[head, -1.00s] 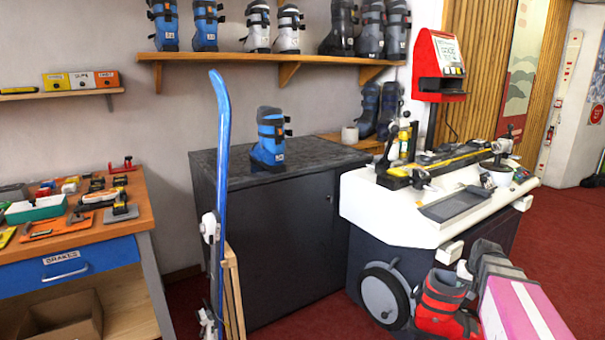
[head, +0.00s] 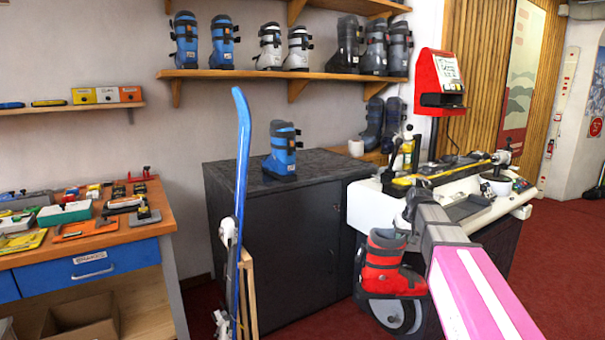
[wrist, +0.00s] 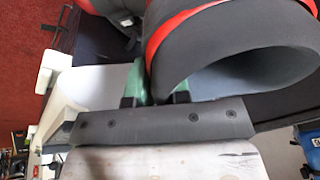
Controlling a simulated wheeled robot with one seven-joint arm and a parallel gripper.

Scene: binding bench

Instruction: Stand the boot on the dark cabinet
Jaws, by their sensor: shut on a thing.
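My gripper (head: 407,222) is shut on the red boot (head: 388,268) near its dark upper cuff. The boot hangs roughly upright, toe to the right, in front of the white machine, right of the dark cabinet (head: 285,235). In the wrist view the boot's grey cuff with red trim (wrist: 235,55) fills the upper right, and the green-tipped fingers of my gripper (wrist: 158,88) pinch its wall. The cabinet's dark top shows in the head view, lower right part hidden behind the machine and boot.
A blue boot (head: 283,150) stands on the cabinet's top toward the back. A tall blue ski (head: 243,150) rises at the cabinet's front left. The white machine (head: 370,205) adjoins on the right. A workbench (head: 130,235) with tools stands left. Bare cabinet top lies around the blue boot.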

